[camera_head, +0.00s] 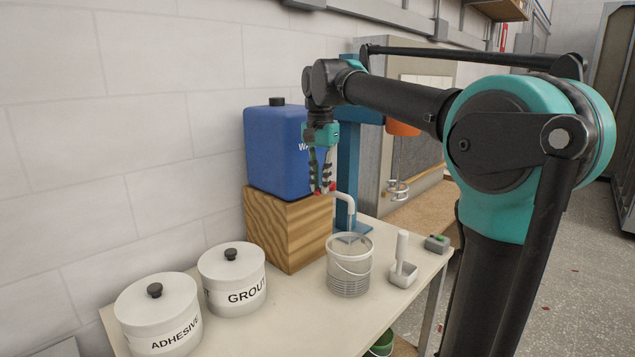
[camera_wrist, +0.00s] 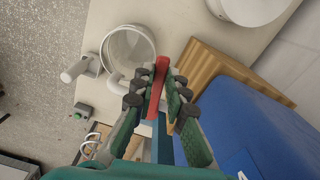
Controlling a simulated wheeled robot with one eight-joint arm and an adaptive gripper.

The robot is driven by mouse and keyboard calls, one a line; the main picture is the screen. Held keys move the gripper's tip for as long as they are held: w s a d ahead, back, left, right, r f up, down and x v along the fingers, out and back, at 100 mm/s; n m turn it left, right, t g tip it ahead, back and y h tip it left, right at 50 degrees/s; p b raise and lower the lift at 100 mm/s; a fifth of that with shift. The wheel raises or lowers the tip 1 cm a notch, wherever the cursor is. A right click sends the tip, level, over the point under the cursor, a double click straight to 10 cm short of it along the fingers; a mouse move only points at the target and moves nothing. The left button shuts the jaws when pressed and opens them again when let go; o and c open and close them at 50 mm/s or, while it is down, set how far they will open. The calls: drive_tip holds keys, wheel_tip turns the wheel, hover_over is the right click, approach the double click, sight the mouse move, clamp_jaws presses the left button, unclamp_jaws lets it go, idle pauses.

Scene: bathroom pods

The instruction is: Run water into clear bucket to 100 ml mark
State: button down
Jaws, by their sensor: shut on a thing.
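The clear bucket (camera_head: 348,268) stands upright on the table, with marks on its lower wall. It also shows in the wrist view (camera_wrist: 128,43) at the upper left. The blue water tank (camera_head: 275,150) sits on a wooden block, and its pale spout (camera_head: 346,198) curves down over the bucket. My gripper (camera_head: 323,187) is at the tap in front of the tank, with its fingers shut on the red tap handle (camera_wrist: 158,82). I cannot tell whether water is running, and the level in the bucket is not readable.
The wooden block (camera_head: 287,232) stands behind the bucket. The white grout pot (camera_head: 232,285) and adhesive pot (camera_head: 158,320) are at the left. A white scoop-like tool (camera_head: 402,265) and a small grey box with a green top (camera_head: 437,243) are at the right. The table's (camera_head: 285,315) front is clear.

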drive_tip(key=c, duration=1.5)
unclamp_jaws()
drive_tip(key=shift+c, duration=0.2)
wheel_tip(320, 180, up, 12)
drive_tip(key=shift+c, duration=0.2)
